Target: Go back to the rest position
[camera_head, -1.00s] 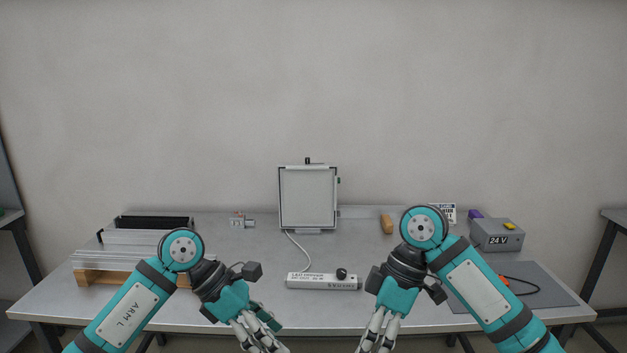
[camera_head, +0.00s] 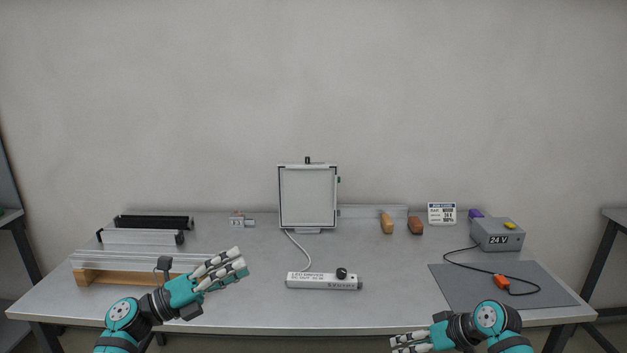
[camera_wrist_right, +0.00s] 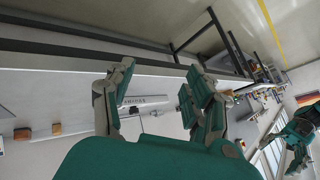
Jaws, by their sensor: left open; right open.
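My left gripper (camera_head: 222,270) is in the head view at the front left of the table, above its surface, fingers pointing right and slightly up. It is open and holds nothing. My right gripper (camera_head: 408,342) is low at the front edge of the table, fingers pointing left, partly cut off by the bottom of the head view. In the right wrist view (camera_wrist_right: 150,95) its fingers are spread apart with nothing between them.
The table (camera_head: 260,315) holds a white panel (camera_head: 308,197), an LED driver (camera_head: 322,281), a 24V box (camera_head: 497,236) with a cable and orange connector (camera_head: 501,282) on a grey mat (camera_head: 455,290), clear bars on a wooden block (camera_head: 105,277), and two handles (camera_head: 387,223). The front middle is clear.

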